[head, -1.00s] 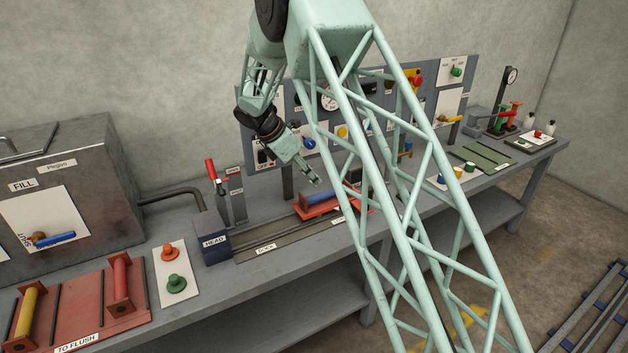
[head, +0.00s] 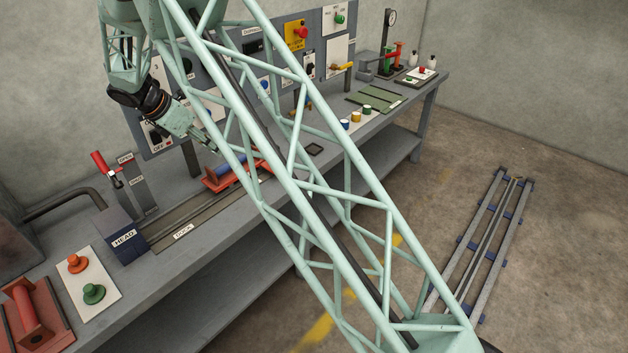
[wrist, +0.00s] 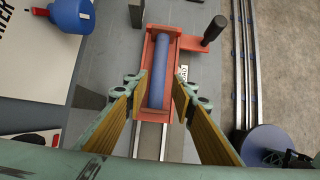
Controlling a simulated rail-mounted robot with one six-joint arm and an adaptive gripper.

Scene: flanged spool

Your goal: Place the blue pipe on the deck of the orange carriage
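The blue pipe (wrist: 159,72) lies lengthwise in the orange carriage (wrist: 172,116), between its raised end plates. In the head view the pipe (head: 217,165) shows as a small blue cylinder in the carriage (head: 214,187), partly hidden by my arm's lattice. The carriage stands on the dock rails. My gripper (wrist: 156,88) is open and empty above the pipe, with one finger to each side of it. In the head view my gripper (head: 208,142) points down toward the carriage; its fingertips are partly hidden by the lattice.
The head block (head: 124,240) and a red-handled lever (head: 105,164) stand left of the rails. A panel with knobs (head: 262,60) rises behind the bench. A dark handle (wrist: 214,31) sticks out beside the carriage. Green and orange buttons (head: 93,293) sit at the bench's left.

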